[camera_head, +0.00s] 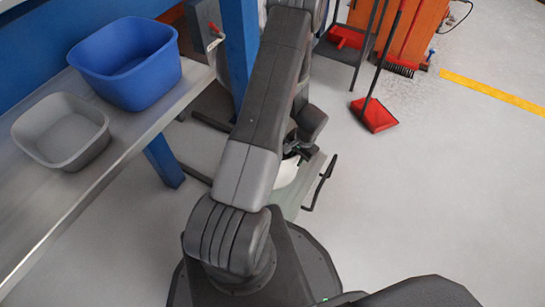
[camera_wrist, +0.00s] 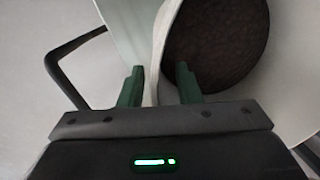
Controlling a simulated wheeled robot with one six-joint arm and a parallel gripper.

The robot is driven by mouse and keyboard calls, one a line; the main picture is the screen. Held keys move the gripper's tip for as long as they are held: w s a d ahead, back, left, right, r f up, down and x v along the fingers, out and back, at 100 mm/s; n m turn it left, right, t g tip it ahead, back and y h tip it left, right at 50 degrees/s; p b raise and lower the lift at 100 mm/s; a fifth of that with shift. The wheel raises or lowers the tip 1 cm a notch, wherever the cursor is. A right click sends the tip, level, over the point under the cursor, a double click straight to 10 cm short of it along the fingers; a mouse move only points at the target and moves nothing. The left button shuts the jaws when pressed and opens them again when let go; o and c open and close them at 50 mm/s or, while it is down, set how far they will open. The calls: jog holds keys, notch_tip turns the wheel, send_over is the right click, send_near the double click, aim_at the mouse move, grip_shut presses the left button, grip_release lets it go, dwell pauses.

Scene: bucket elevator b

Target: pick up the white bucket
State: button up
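The white bucket (camera_head: 285,175) stands low beyond my arm in the head view, mostly hidden by it. In the wrist view the white bucket (camera_wrist: 292,75) shows large, with a dark brown surface inside. My gripper (camera_wrist: 160,75) has two green fingers spread apart. The near part of the bucket's wall runs into the gap between them, one finger on the outer side and one on the inner side. A gap shows beside the wall; contact cannot be told. In the head view the fingers are hidden behind my arm.
A grey-green platform (camera_head: 290,205) with a black handle (camera_head: 321,183) lies beside the bucket. A blue tub (camera_head: 125,65) and a grey tub (camera_head: 62,135) stand on the bench at left. A red dustpan (camera_head: 374,116) is farther back. Floor at right is clear.

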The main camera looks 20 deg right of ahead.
grip_shut()
jog(key=shift+w+d+r, duration=0.1)
jog(key=shift+w+r, duration=0.05)
jog(key=shift+r, duration=0.05)
dwell(1.1)
